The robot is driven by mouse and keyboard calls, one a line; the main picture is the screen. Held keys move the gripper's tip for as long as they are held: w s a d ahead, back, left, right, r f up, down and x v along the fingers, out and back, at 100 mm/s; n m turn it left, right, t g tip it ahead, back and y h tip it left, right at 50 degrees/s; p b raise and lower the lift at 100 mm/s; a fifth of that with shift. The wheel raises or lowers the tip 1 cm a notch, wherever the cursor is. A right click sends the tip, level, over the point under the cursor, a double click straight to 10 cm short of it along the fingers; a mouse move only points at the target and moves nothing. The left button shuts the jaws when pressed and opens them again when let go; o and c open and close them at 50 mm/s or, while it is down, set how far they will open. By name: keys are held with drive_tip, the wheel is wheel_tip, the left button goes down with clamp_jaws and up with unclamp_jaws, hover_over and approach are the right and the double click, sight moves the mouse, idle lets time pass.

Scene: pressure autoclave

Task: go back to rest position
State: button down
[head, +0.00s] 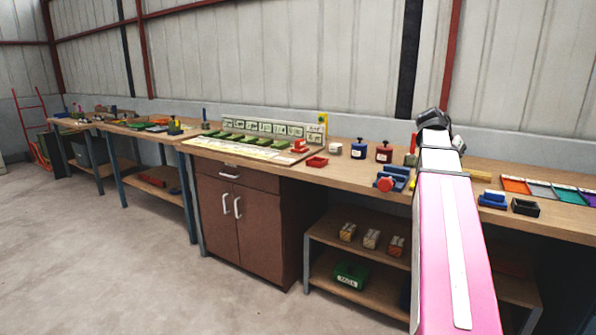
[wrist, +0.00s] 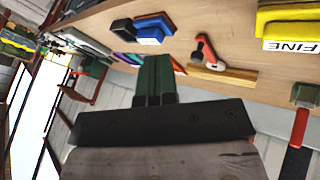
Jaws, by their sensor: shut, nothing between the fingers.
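My arm reaches up over the workbench in the head view, with my gripper (head: 433,118) at its far end, above the bench top and in front of the wall. In the wrist view my gripper (wrist: 154,64) shows two green fingers side by side, shut with nothing held between them. The fingertips appear close to the bench top in that view, but I cannot tell whether they touch it. No pressure autoclave is recognisable in either view.
The wrist view shows a yellow "FINE" block (wrist: 290,28). Open floor (head: 110,255) lies at left.

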drive_tip(key=a+f+n+y, duration=0.1)
drive_tip(key=a+f+n, duration=0.1)
drive_tip(key=a+f, duration=0.45)
drive_tip(key=a+f+n+t+y, duration=0.15)
drive_tip(key=a+f, duration=0.25)
drive_tip(key=f, duration=0.6)
drive_tip(key=a+f+n+y, duration=0.1)
drive_tip(key=a+f+n, duration=0.2)
drive_tip(key=a+f, duration=0.45)
drive_tip(key=s+a+f+n+y, duration=0.1)
drive_tip(key=s+a+f, duration=0.3)
drive_tip(key=f, duration=0.5)
drive_tip(key=s+a+f+n+y, duration=0.2)
drive_tip(key=s+a+f, duration=0.2)
drive_tip(key=a+f, duration=0.5)
drive_tip(key=shift+s+a+f+g+y, duration=0.2)
drive_tip(key=shift+s+f+g+y, duration=0.15)
drive_tip(key=shift+f, duration=0.45)
